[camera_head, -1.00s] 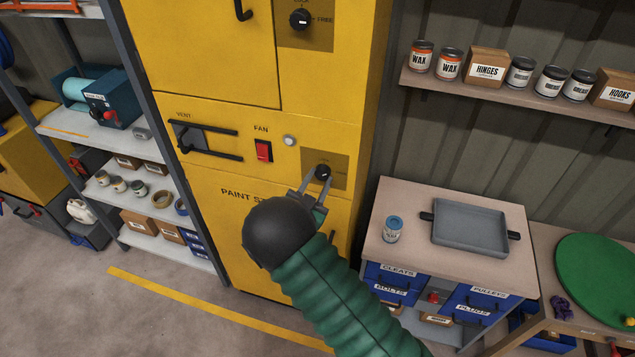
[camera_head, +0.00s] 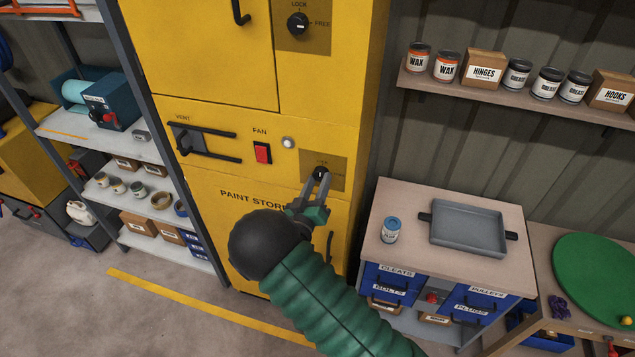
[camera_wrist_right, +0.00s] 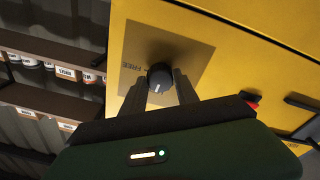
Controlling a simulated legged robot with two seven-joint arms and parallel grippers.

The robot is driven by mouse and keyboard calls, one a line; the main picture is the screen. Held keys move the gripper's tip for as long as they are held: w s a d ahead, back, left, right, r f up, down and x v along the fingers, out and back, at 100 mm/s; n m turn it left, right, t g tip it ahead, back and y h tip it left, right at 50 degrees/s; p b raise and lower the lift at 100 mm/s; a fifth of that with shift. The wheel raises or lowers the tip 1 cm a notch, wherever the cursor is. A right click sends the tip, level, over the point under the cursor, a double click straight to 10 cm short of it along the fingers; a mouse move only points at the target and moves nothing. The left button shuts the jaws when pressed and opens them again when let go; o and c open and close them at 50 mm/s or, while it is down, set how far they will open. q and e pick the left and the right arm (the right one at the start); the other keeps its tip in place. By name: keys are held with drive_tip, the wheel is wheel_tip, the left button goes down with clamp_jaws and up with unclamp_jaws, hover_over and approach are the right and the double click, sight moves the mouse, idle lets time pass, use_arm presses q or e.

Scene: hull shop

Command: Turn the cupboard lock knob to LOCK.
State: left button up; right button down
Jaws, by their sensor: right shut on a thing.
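The lower lock knob (camera_wrist_right: 160,77) is black and round, on a dark square plate (camera_wrist_right: 184,56) on the yellow paint cupboard (camera_head: 218,235). My right gripper (camera_head: 320,176) is shut on it, with a finger on each side. In the right wrist view the fingers (camera_wrist_right: 159,90) flank the knob, and its white mark stands nearly upright in the picture, not towards the FREE label at left. LOCK is not readable there. My left gripper is not in view.
A second knob (camera_head: 298,24) with LOCK and FREE labels is higher on the cupboard. A red fan switch (camera_head: 262,153), a round white button (camera_head: 288,143) and the vent handle (camera_head: 205,150) are left of my gripper. A workbench (camera_head: 400,258) stands at right.

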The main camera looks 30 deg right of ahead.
drive_tip(key=shift+w+n, duration=0.1)
drive_tip(key=shift+n, duration=0.6)
drive_tip(key=c, duration=1.2)
unclamp_jaws()
drive_tip(key=shift+o, duration=1.4)
drive_tip(key=shift+w+a, duration=0.1)
